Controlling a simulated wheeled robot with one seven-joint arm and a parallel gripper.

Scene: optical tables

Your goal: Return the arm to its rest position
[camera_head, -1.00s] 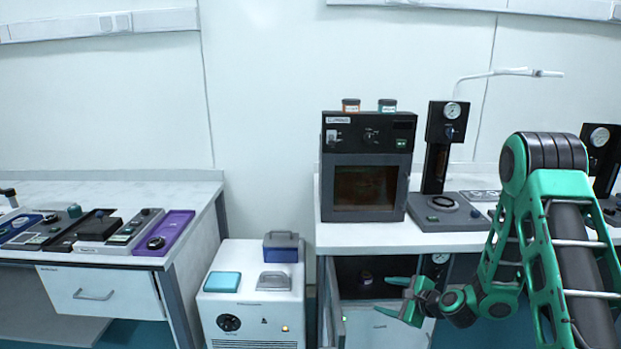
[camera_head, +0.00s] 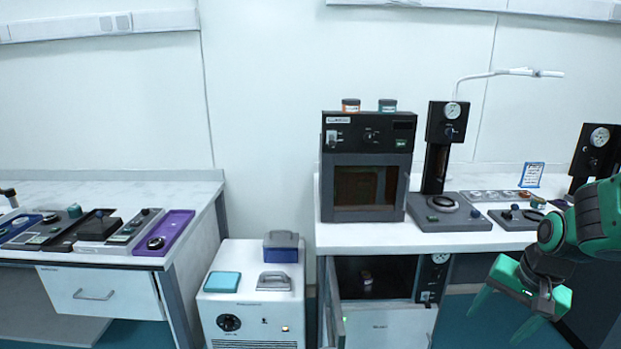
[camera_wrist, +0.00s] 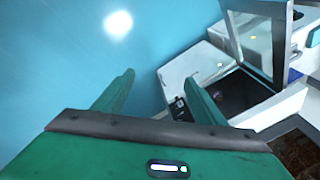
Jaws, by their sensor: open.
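My gripper (camera_head: 497,300) is green and shows at the lower right of the head view, in front of the right bench. Its two fingers are spread and point down and left, with nothing between them. In the wrist view my gripper (camera_wrist: 162,103) also shows open and empty, above the blue floor. My arm is folded in at the right edge of the head view, and its upper part is out of the picture.
An open cabinet (camera_head: 385,325) under the right bench (camera_head: 350,240) holds a small dark jar (camera_head: 367,280). Its door (camera_head: 333,310) stands open. A white chiller (camera_head: 250,315) stands left of it. Blue floor (camera_head: 470,325) is clear between cabinet and gripper.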

